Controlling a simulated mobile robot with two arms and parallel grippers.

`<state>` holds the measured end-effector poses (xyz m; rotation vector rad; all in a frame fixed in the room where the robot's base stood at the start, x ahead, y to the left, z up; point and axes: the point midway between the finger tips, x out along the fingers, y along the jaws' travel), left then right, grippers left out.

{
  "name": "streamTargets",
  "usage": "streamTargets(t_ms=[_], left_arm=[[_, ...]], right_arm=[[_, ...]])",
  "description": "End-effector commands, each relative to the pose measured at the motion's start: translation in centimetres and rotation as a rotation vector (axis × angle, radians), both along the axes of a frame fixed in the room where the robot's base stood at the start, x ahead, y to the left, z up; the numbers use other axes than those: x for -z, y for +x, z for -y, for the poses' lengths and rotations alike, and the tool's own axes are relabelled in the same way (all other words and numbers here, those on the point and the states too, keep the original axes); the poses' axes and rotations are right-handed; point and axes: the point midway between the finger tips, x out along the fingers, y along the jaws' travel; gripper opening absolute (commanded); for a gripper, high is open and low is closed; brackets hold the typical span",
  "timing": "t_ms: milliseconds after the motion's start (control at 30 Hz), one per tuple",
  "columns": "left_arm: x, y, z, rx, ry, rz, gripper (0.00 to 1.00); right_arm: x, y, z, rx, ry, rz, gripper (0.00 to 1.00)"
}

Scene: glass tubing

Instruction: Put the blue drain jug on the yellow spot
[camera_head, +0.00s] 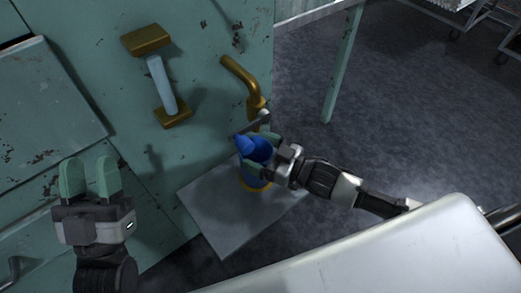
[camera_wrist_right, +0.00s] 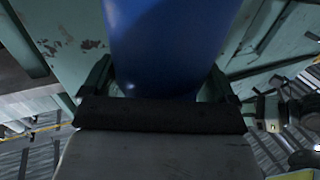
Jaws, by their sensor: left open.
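The blue drain jug (camera_head: 246,146) is upright near the middle of the head view, over the light grey slab. The yellow spot (camera_head: 257,188) shows as a thin rim around the front of the jug's base; the jug hides the rest of it. I cannot tell whether the base touches the spot. My right gripper (camera_head: 264,154) comes in from the right and is shut on the jug, one finger on each side. The jug also fills the upper middle of the right wrist view (camera_wrist_right: 165,45). My left gripper (camera_head: 90,178) is open and empty, at the lower left, well away from the jug.
A brass spout (camera_head: 241,75) on the worn green panel stands just behind the jug. A brass bracket with a pale glass tube (camera_head: 160,85) is left of it. The grey slab (camera_head: 222,222) is bare in front. A green table leg (camera_head: 343,65) stands at the right.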

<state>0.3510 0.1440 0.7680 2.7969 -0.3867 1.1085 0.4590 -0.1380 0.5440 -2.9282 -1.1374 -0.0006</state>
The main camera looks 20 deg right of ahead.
Motion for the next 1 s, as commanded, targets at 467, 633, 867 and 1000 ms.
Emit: streamTargets(t_ms=[467,633,867,1000], left_arm=[[0.6,0.6,0.1,-0.003,0.021,-0.074,0.43],[2.1,1.9,0.1,-0.013,0.069,-0.242,0.43],[5.2,3.0,-0.2,-0.028,0.140,-0.501,0.43],[6.8,3.2,-0.5,-0.035,0.172,-0.619,0.43]], right_arm=[[-0.3,-0.7,0.6,0.001,-0.003,-0.004,1.00],[-0.4,-3.0,2.7,0.001,-0.004,-0.006,1.00],[-0.4,-6.3,5.8,0.001,-0.004,-0.006,1.00],[-0.4,-7.8,7.1,0.001,-0.003,-0.004,1.00]])
